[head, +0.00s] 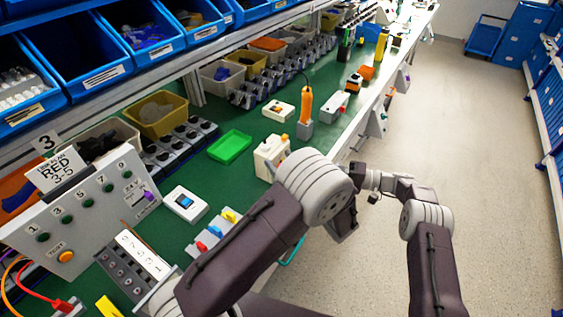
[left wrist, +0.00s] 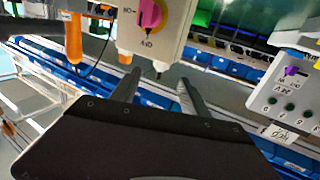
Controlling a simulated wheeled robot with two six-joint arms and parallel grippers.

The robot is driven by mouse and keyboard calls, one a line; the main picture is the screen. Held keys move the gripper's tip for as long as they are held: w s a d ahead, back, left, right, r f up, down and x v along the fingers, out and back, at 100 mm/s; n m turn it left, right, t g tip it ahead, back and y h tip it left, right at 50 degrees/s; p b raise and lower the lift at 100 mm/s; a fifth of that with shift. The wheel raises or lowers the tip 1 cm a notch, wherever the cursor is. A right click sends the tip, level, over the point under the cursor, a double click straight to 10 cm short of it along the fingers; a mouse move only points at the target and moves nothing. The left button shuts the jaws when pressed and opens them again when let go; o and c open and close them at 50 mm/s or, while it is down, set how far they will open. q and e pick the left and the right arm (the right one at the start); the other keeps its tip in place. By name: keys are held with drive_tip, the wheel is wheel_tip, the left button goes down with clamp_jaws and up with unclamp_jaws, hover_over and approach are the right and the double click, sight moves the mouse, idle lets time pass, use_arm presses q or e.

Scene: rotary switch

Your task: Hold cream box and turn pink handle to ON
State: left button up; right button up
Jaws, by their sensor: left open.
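The cream box (head: 271,157) stands near the front edge of the green bench, partly hidden by my left arm. The left wrist view shows its face (left wrist: 172,38) close up and upside down, with a pink handle (left wrist: 150,14) near the top edge.
An orange-handled tool (head: 306,104) stands in a grey holder beyond the box. A green tray (head: 230,146), a white switch box (head: 185,203) and a grey numbered panel (head: 85,210) are on the bench. Blue bins (head: 75,45) line the shelf above. The aisle floor (head: 480,130) is clear.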

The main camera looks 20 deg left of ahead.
sight(268, 148)
use_arm(q)
drive_tip(key=x, duration=0.9)
drive_tip(key=shift+a, duration=0.1)
clamp_jaws()
use_arm(e)
drive_tip(key=shift+m, duration=0.6)
drive_tip(key=shift+c, duration=0.4)
drive_tip(key=s+m+t, duration=0.4)
drive_tip(key=m+t, duration=0.2)
drive_tip(key=m, duration=1.6)
drive_tip(key=x, duration=0.9)
drive_tip(key=shift+a+f, duration=0.35)
clamp_jaws()
